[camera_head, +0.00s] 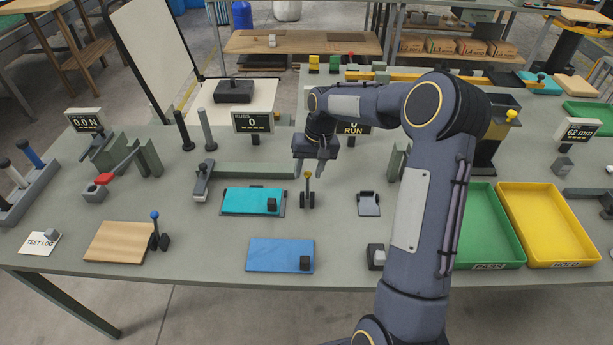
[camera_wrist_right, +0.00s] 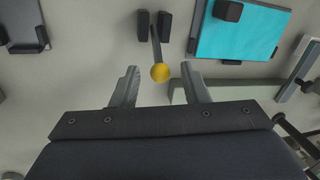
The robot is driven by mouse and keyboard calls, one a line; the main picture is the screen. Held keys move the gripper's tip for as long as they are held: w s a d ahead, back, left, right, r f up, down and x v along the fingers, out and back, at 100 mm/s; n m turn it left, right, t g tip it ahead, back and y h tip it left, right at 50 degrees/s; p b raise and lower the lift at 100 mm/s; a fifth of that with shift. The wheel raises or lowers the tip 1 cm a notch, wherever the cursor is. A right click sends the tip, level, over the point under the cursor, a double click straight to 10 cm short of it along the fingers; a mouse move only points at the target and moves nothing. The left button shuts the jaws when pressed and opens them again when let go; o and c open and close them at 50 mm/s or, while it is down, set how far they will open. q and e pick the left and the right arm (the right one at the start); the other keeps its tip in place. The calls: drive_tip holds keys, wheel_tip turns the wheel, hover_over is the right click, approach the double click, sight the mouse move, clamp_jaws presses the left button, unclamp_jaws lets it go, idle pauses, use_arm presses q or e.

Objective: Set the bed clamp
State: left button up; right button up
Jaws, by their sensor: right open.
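A small lever with a yellow ball knob (camera_head: 308,189) stands upright between two dark blocks on the table, right of a cyan pad (camera_head: 250,201); I take it to be the bed clamp. My right gripper (camera_head: 309,168) points down just above and behind it, open and empty. In the right wrist view the yellow knob (camera_wrist_right: 160,73) shows between the tips of the spread fingers; neither finger clearly touches it. The cyan pad also shows there (camera_wrist_right: 242,32), with a dark block on it. A similar blue-knobbed lever (camera_head: 155,232) stands by a wooden board. My left gripper is not in view.
A blue pad (camera_head: 276,254) with a dark block lies in front. A green tray (camera_head: 491,246) and a yellow tray (camera_head: 549,228) stand at the right. A green-grey bar (camera_head: 255,170) lies behind the cyan pad. A small grey plate (camera_head: 369,204) lies right of the lever.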

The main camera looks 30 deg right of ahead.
sight(307, 185)
drive_tip(key=shift+w+a+f, duration=0.1)
drive_tip(key=shift+a+f, duration=0.1)
drive_tip(key=shift+f, duration=0.7)
drive_tip(key=shift+w+a+f, duration=0.1)
drive_tip(key=shift+a+f, duration=0.05)
drive_tip(key=shift+f, duration=0.75)
clamp_jaws()
